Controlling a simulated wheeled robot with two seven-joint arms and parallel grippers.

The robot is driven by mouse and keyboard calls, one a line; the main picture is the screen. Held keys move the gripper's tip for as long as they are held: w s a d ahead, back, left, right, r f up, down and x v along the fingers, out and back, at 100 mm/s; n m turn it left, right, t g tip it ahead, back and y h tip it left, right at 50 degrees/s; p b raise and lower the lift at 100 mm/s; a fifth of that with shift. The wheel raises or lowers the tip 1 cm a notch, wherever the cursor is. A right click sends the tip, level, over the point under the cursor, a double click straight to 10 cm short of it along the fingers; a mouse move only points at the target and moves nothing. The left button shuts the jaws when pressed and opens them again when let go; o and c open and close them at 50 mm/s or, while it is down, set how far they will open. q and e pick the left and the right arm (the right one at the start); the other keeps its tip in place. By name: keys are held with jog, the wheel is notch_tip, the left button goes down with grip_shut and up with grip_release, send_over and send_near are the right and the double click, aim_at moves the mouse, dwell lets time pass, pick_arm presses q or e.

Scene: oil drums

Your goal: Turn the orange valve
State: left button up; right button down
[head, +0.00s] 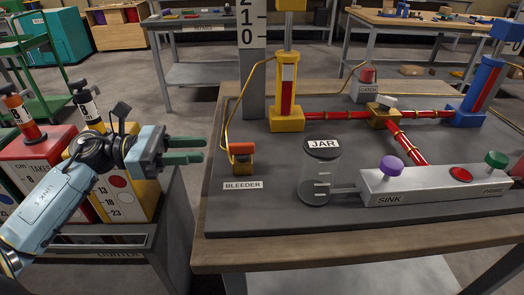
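The orange valve (242,149) is a small orange-red cap on a yellow and dark body at the left of the bench board, behind the BLEEDER label (243,185). A thin brass pipe rises from it toward the yellow post. My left gripper (205,149) reaches in from the left with its two green fingers pointing right at the valve. The fingers are apart with nothing between them. A short gap shows between the fingertips and the valve, and they do not appear to touch it. My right gripper is not in view.
A clear JAR (321,175) stands right of the valve. A grey SINK block (425,185) carries purple, red and green knobs. A yellow post (287,100) and red pipes (335,115) stand behind. Red and yellow containers (125,200) sit below my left arm.

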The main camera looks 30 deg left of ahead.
aim_at(251, 143)
pick_arm(q)
jog(key=x, duration=1.1)
jog(key=shift+w+d, duration=0.3)
jog(key=shift+c, duration=0.4)
grip_shut()
